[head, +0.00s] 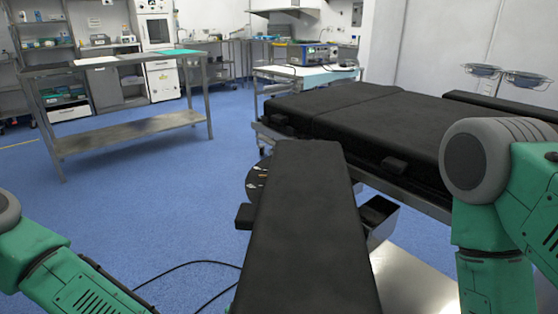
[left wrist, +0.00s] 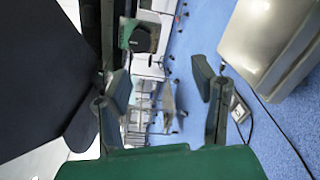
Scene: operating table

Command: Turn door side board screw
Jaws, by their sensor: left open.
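The black padded side board (head: 305,225) sticks out toward me from the operating table (head: 360,120) in the head view. A small dark block (head: 244,216) shows at its left edge, and a dark block with a metal bracket (head: 383,232) at its right. I cannot make out a screw for certain. My left gripper (left wrist: 162,74) is open, with nothing between its fingers, in the left wrist view. A large dark padded surface (left wrist: 45,65) lies at the left of that view, apart from the fingers. My right gripper is not in view; only green and grey arm links show at the right.
A steel side table (head: 120,62) stands at the back left, and a trolley with equipment (head: 305,72) behind the operating table. Black cables (head: 190,265) lie on the blue floor. A beige box-like body (left wrist: 270,40) is at the wrist view's upper right. Open floor is left of the board.

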